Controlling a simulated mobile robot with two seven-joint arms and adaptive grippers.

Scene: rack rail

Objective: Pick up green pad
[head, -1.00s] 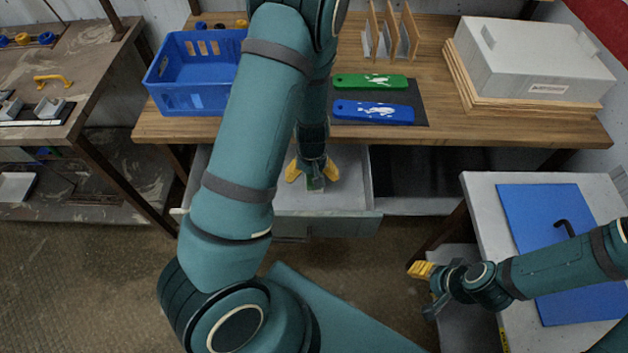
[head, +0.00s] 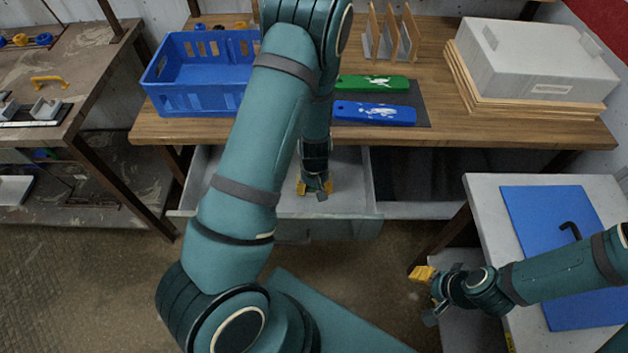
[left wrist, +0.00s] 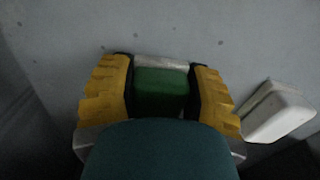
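The green pad (left wrist: 162,92) is a small green block. It sits between the yellow fingers of my left gripper (left wrist: 165,95) in the left wrist view, with the dark inner faces against its two sides. In the head view my left gripper (head: 315,188) points down into the open grey drawer (head: 345,200) under the wooden table. Its fingers are close together there, and the pad is mostly hidden. My right gripper (head: 425,290) is by the left edge of the side table; its finger opening cannot be made out.
A white piece (left wrist: 275,112) lies right of the left gripper in the drawer. On the wooden table (head: 220,130) are a blue crate (head: 195,100) and green (head: 375,83) and blue (head: 375,112) printed plates. A blue sheet (head: 540,210) lies on the side table.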

